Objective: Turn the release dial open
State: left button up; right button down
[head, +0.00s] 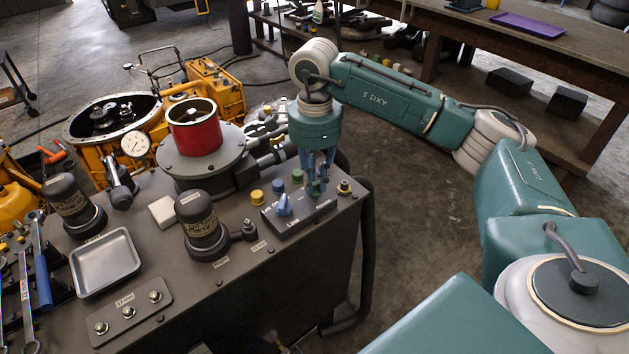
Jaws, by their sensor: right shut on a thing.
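A dark control block (322,209) stands near the right edge of the grey bench top. A blue dial (284,206) sits on its left part with nothing touching it. My right gripper (317,184) reaches down from above, its blue fingers shut around a dial on the right part of the block. The fingers hide most of that dial, so I cannot tell how far it is turned or read its label. My left gripper is not in view.
A black cylinder (203,226), a metal tray (106,262) and a red cylinder (194,128) stand to the left. Open floor lies right of the bench, and a wooden table (560,60) is behind.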

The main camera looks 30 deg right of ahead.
aim_at(315, 184)
jog(key=shift+w+r, duration=0.1)
jog(key=c, duration=1.6)
grip_release()
jog(key=shift+c, duration=0.2)
notch_tip(315, 184, up, 12)
